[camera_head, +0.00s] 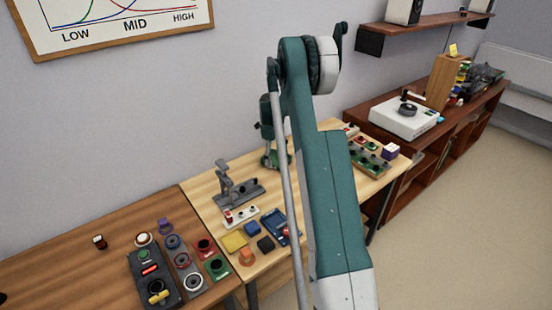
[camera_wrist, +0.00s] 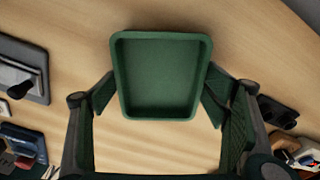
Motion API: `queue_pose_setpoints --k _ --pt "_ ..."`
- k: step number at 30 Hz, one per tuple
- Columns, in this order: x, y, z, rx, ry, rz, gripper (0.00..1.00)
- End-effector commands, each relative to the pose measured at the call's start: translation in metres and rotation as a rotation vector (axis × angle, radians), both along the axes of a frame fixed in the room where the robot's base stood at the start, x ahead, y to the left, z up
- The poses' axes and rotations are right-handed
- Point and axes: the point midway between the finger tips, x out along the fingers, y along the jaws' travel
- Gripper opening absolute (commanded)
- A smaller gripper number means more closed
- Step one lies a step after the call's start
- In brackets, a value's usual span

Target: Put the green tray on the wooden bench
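The green tray (camera_wrist: 160,38) is a shallow square dish with rounded corners and a raised rim, seen from its open side in the wrist view. It is empty. My gripper (camera_wrist: 160,92) has one finger pad against each side of the tray, and the tray hides part of the pads. The light wooden bench (camera_wrist: 60,22) lies behind the tray; the gap between them is hard to judge.
A darker brown table (camera_head: 70,275) adjoins at left, a cabinet with a white turntable (camera_head: 400,120) at right. Bare wood surrounds the tray in the wrist view.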

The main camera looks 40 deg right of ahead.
Motion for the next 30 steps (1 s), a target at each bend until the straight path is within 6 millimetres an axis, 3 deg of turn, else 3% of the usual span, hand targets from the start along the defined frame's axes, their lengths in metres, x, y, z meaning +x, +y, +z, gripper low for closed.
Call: queue_pose_setpoints --k 17,23,30 --pt "0.0 0.0 0.006 0.0 0.0 0.0 0.82" --pt "0.002 0.001 0.026 0.0 0.0 0.0 0.82" --pt "0.007 0.003 0.063 0.0 0.0 0.0 0.82"
